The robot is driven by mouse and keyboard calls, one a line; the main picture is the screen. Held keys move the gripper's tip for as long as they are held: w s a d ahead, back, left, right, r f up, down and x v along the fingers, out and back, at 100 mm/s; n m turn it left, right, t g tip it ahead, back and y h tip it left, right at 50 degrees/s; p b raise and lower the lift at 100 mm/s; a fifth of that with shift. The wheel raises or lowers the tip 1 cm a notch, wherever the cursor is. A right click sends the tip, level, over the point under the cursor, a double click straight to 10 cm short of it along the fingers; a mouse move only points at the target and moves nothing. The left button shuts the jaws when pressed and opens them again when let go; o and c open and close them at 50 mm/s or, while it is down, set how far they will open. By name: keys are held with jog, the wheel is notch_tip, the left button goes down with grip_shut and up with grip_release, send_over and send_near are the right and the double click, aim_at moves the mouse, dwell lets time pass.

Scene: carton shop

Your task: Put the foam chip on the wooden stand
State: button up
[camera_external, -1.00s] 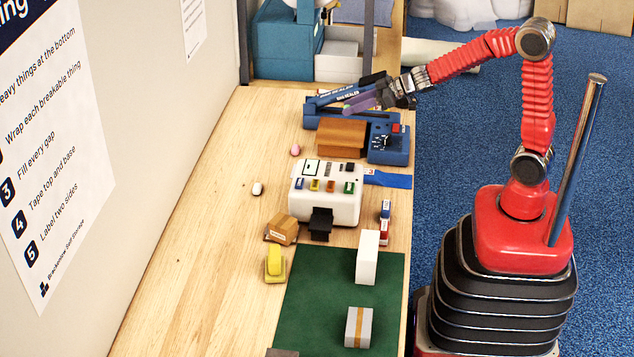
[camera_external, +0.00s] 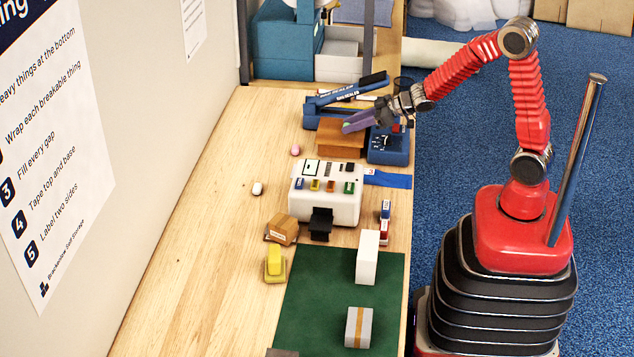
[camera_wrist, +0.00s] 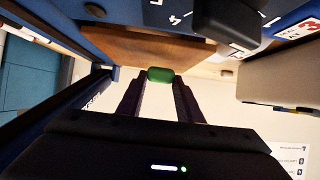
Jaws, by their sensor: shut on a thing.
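The foam chip is a small green piece pinched between my fingertips, seen in the wrist view (camera_wrist: 160,74). My gripper (camera_external: 349,127) is shut on it; in the external view it is over the wooden stand and the chip is barely visible. The wooden stand (camera_external: 331,144) is a brown block on the bench, beside the blue sealer. In the wrist view the stand's brown top (camera_wrist: 130,46) lies just beyond the chip. I cannot tell whether the chip touches it.
A blue bag sealer (camera_external: 325,100) stands behind the stand and a blue device (camera_external: 389,148) to its right. A white label machine (camera_external: 325,200) is in front. A pink chip (camera_external: 295,150) and a white chip (camera_external: 257,188) lie on the open bench at left.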

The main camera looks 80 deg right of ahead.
jog(key=shift+f, duration=0.55)
jog(key=shift+f, duration=0.1)
jog(key=o, duration=1)
jog(key=shift+s+r, duration=0.3)
jog(key=shift+v, duration=5.7)
